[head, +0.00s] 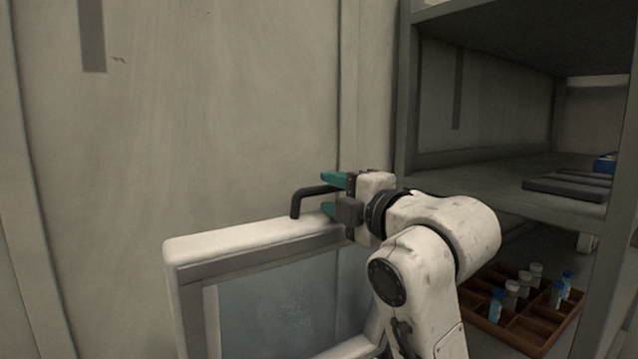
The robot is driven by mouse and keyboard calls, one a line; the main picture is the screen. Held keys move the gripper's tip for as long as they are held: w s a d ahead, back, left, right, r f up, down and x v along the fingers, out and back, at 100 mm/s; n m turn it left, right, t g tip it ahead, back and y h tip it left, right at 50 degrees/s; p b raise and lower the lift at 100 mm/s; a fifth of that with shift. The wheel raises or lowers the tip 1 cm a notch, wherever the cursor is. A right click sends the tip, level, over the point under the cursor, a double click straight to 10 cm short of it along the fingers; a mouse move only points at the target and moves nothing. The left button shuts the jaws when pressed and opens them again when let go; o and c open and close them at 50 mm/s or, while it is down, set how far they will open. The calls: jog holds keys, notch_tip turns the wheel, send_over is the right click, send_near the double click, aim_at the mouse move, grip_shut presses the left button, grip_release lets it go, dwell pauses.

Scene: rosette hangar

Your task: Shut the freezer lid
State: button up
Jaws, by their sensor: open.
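The freezer lid (182,246) stands raised and upright in the lower middle of the head view, with a white rim and a glassy inner panel. A dark handle (297,203) sticks up from its top edge. My gripper (333,196) comes from the right, with teal fingertips at the right end of the handle. Its fingers are open, one above and one below the handle's level. I cannot tell whether they touch it. The freezer's body is out of view below.
A grey shelf unit (403,110) stands on the right. A brown divided tray (535,336) with several small vials sits low in it. A dark flat object (565,187) and a blue item (605,163) lie on its middle shelf. A plain wall (220,120) is behind the lid.

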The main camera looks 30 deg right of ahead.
jog(key=shift+w+a+p, duration=0.1)
jog(key=shift+w+p, duration=0.3)
jog(key=shift+w, duration=1.9)
grip_shut()
